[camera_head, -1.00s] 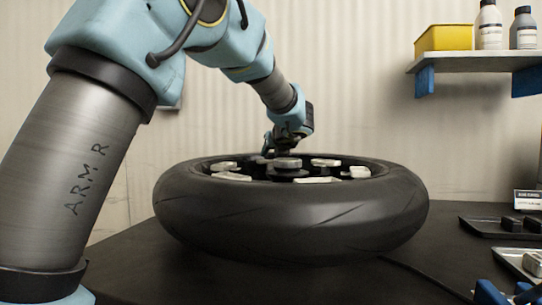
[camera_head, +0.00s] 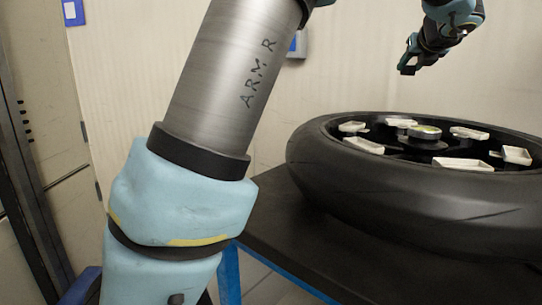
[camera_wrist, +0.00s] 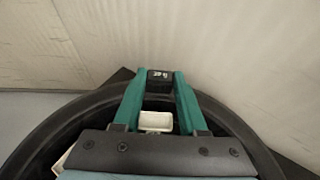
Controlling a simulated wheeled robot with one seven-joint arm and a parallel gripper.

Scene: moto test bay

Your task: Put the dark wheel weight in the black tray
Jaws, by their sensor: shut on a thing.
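My gripper (camera_head: 408,68) is raised above and behind the wheel in the head view. In the wrist view its two green fingers (camera_wrist: 159,84) are shut on the dark wheel weight (camera_wrist: 159,76), a small black block with pale marking on its face. The weight is held clear of the wheel. The black tray is not in view now.
A big black-tyred wheel (camera_head: 400,205) lies flat on a dark table (camera_head: 275,222). Several pale blocks, one at the front (camera_head: 463,164), sit around its round hub (camera_head: 425,132). A wall stands close behind.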

